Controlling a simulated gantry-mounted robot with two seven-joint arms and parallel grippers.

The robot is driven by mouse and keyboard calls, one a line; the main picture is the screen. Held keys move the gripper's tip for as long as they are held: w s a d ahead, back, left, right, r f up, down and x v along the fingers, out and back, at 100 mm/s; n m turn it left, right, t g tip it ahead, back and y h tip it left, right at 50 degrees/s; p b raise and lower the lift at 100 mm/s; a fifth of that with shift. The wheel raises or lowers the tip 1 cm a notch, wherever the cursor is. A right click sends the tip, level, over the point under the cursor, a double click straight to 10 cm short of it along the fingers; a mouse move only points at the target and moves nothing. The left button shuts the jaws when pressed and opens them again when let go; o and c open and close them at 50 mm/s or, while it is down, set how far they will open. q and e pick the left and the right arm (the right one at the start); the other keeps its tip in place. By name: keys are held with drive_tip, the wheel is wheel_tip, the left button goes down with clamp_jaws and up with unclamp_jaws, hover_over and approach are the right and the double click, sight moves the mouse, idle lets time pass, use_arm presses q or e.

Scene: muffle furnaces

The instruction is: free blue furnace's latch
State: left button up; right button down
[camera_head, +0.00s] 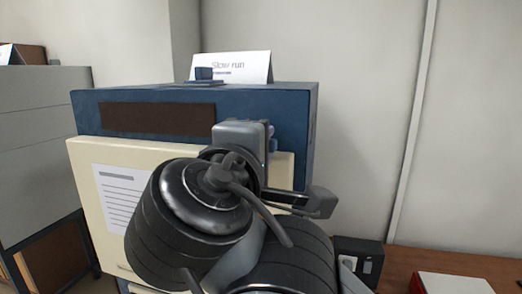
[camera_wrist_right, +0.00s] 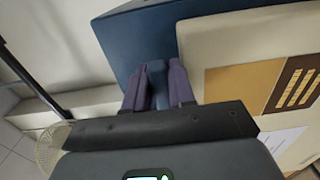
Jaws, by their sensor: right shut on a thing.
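The blue furnace (camera_head: 270,106) stands in the middle of the head view, with a cream door (camera_head: 100,165) on its front. My right gripper (camera_wrist_right: 158,88) has purple fingers and is at the seam between the blue body and the cream door. It is shut on a dark blue piece, the latch (camera_wrist_right: 156,76), which shows between the fingers in the right wrist view. In the head view my right arm and wrist cover much of the door and nearly all of the latch. My left gripper is not in view.
A sign reading "Slow run" (camera_head: 245,66) stands on top of the furnace. A grey cabinet (camera_head: 40,140) is at the left. A wooden table (camera_head: 400,262) at the lower right carries a red and white box (camera_head: 455,284). The wall is behind.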

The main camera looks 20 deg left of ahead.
idle(0.4)
drive_tip(key=c, duration=1)
unclamp_jaws()
drive_tip(key=shift+c, duration=0.2)
drive_tip(key=shift+w+f, duration=0.1)
